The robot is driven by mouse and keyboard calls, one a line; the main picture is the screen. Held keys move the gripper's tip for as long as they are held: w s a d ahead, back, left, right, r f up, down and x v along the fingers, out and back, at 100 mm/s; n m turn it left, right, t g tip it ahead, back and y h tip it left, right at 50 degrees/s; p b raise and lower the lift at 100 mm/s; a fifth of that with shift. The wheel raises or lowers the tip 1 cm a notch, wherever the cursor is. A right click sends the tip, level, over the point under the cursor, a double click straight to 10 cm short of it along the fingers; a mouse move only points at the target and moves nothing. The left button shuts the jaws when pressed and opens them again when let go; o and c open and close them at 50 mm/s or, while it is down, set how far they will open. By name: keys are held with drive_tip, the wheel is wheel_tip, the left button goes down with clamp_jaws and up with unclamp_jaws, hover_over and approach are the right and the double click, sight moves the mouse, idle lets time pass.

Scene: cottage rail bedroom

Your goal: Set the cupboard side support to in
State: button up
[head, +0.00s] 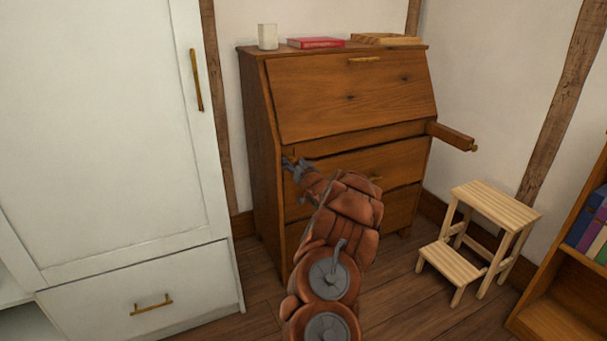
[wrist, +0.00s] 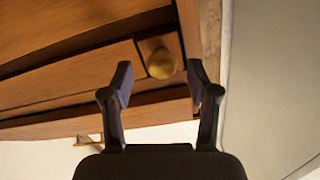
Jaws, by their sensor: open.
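The wooden writing desk (head: 350,98) stands against the wall with its sloping lid shut. The cupboard-side support is at the desk's left, largely hidden by my gripper (head: 291,163) in the head view. In the wrist view its square end (wrist: 148,44) shows with a round brass knob (wrist: 162,64), dark gaps around it. It looks about level with the front, but I cannot tell exactly. My gripper (wrist: 160,82) is open, its fingers apart on either side of the knob and seemingly short of it. The other support (head: 450,135), at the right, sticks well out.
A white cupboard (head: 110,130) stands close on the left. A wooden step stool (head: 495,205) is at the right, below the extended support, and a bookcase (head: 560,290) is at the right edge. A white candle-like block (head: 267,37) and a red book (head: 316,43) lie on top.

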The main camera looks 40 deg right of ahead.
drive_tip(key=v, duration=1)
drive_tip(key=shift+a, duration=0.15)
idle(0.4)
